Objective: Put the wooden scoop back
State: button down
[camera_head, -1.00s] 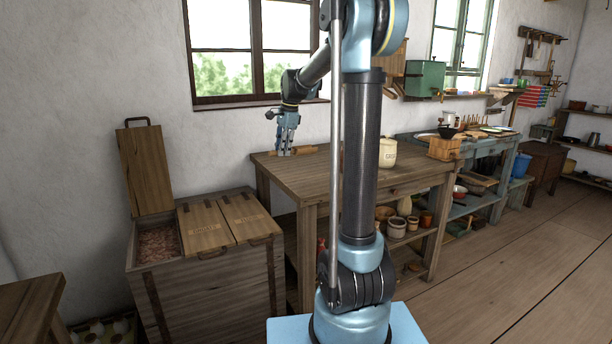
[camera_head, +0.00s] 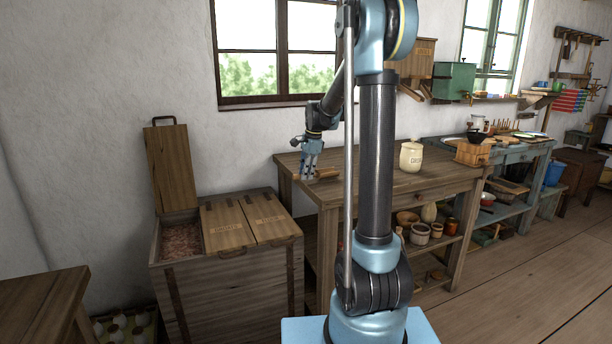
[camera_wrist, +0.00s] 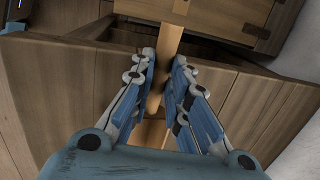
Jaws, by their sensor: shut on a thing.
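The wooden scoop (camera_head: 326,174) is in my gripper (camera_head: 308,175), over the left end of the wooden table (camera_head: 395,184) in the head view. In the wrist view my gripper (camera_wrist: 165,85) is shut on the scoop's narrow wooden handle (camera_wrist: 170,40), which runs between the two blue fingers. The scoop's bowl cannot be made out. I cannot tell whether the scoop touches the table.
A wooden bin (camera_head: 228,274) stands left of the table. Its left lid (camera_head: 169,165) is raised, showing brownish contents (camera_head: 181,242); two other lids are shut. A cream jar (camera_head: 411,157) stands on the table. Pots fill the shelf below.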

jog(key=shift+f, duration=0.2)
jog(key=c, duration=1.5)
grip_release()
jog(key=shift+c, duration=0.2)
jog(key=v, duration=1.2)
jog(key=s+d+f+n, duration=0.1)
jog(key=s+f+n, duration=0.1)
jog(key=s, duration=0.5)
jog(key=s+d+f+n+h, duration=0.1)
jog(key=s+d+f+n, duration=0.15)
jog(key=s, duration=0.45)
jog(key=s+f+n, duration=0.1)
jog(key=s+n, duration=0.2)
jog(key=s, duration=0.5)
jog(key=s+d+f+n, duration=0.3)
jog(key=s+f+n, duration=0.4)
jog(key=s+f, duration=0.7)
jog(key=s, duration=0.3)
jog(key=shift+s+d+f+t+h, duration=0.2)
jog(key=shift+f+t+h, duration=0.1)
jog(key=shift+h, duration=0.1)
